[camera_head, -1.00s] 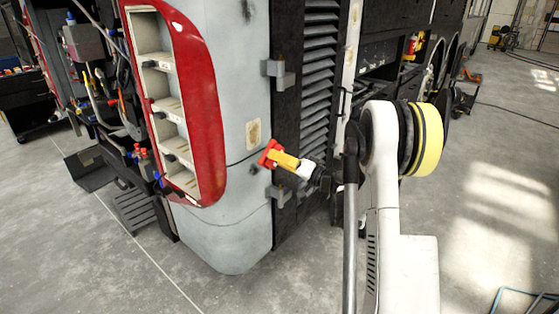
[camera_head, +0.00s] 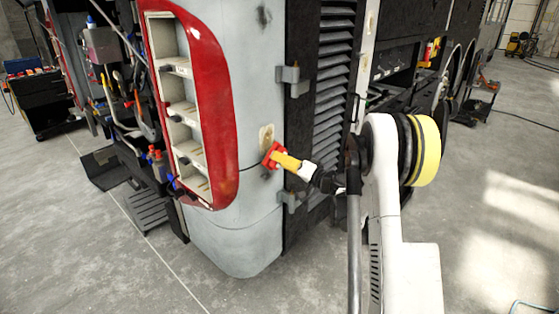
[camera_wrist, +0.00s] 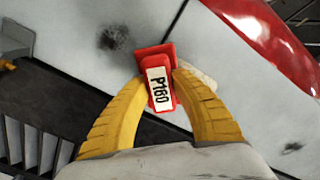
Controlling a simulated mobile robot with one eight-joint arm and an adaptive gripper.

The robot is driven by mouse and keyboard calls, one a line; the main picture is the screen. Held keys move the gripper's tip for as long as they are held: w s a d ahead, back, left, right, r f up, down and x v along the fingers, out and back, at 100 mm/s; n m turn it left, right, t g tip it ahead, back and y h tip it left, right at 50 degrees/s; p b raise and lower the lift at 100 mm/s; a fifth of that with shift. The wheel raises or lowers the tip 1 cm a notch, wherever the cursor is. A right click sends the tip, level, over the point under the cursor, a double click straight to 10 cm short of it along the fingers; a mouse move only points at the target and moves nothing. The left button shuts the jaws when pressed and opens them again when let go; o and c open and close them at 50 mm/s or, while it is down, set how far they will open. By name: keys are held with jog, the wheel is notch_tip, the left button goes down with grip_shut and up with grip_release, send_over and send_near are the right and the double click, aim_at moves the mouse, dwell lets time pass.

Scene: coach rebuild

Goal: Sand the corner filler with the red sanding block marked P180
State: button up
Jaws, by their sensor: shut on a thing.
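My gripper (camera_head: 277,157) is shut on a red sanding block, with its yellow fingers on both sides of it. The red sanding block (camera_wrist: 157,62) has a white label in the wrist view that looks like P160; the middle digit is hard to make out. The block is at the grey coach corner, by the lower edge of the tan corner filler patch (camera_head: 266,136). Part of the filler (camera_wrist: 203,80) shows beside the block in the wrist view, partly behind a finger. I cannot tell whether the block touches the surface.
Dark smudges (camera_wrist: 113,38) mark the grey corner panel (camera_head: 235,240). A red-framed light recess (camera_head: 226,120) is left of the filler. A black louvred grille (camera_head: 334,90) and a hinge (camera_head: 292,80) are to the right. Grey floor lies open in front.

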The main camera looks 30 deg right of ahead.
aim_at(266, 126)
jog(key=shift+x, duration=0.95)
jog(key=shift+r, duration=0.15)
jog(key=shift+s+r+p, duration=0.1)
jog(key=shift+r+p, duration=0.75)
jog(key=shift+r, duration=0.95)
jog(key=shift+r+p, duration=1.9)
jog(key=shift+r, duration=1.7)
jog(key=shift+f, duration=0.1)
jog(key=shift+c, duration=0.5)
jog(key=shift+f+b, duration=4.7)
jog(key=shift+f, duration=0.85)
jog(key=shift+a+r+p, duration=0.1)
jog(key=shift+r+p, duration=3)
jog(key=shift+r, duration=2.5)
grip_shut()
jog(key=shift+f, duration=0.1)
